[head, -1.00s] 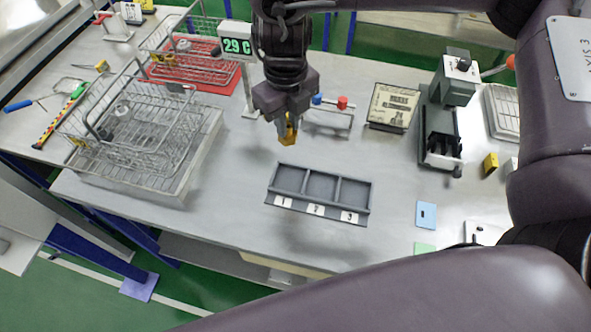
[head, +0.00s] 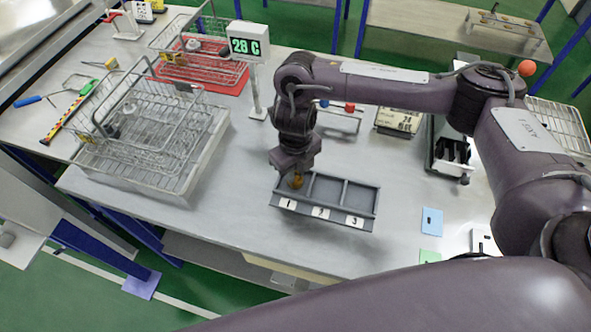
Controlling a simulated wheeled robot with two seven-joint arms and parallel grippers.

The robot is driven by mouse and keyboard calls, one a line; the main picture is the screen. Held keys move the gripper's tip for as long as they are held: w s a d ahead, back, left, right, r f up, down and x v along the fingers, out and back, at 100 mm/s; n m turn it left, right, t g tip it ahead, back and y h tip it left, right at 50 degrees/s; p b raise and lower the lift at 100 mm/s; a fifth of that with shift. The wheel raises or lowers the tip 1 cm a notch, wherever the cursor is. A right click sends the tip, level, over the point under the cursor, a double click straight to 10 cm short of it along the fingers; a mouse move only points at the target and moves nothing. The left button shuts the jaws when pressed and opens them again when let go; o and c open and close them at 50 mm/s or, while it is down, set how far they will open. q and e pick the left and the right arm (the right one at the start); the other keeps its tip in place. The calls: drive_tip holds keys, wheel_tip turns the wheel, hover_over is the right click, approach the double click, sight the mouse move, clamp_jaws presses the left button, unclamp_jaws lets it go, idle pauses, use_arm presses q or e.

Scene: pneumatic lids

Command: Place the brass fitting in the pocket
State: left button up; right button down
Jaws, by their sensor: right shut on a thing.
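A grey tray (head: 375,208) with three pockets labelled 1, 2 and 3 lies on the table in the middle of the head view. My right gripper (head: 296,178) points down over the pocket labelled 1, at the tray's left end. It is shut on the brass fitting (head: 297,183), a small golden piece showing below the jaws. The fitting is at or just above pocket 1; I cannot tell whether it touches the floor of the pocket. The pockets 2 and 3 look empty. My left gripper is not in view.
A temperature display (head: 248,42) on a post stands behind the tray. Blue (head: 432,221) and green cards lie at the right. The table in front of the tray is clear.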

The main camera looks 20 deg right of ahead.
drive_tip(key=shift+w, duration=0.1)
drive_tip(key=shift+f, duration=0.2)
drive_tip(key=c, duration=1.3)
unclamp_jaws()
drive_tip(key=shift+c, duration=0.2)
wheel_tip(320, 180, up, 12)
drive_tip(key=shift+r, duration=0.15)
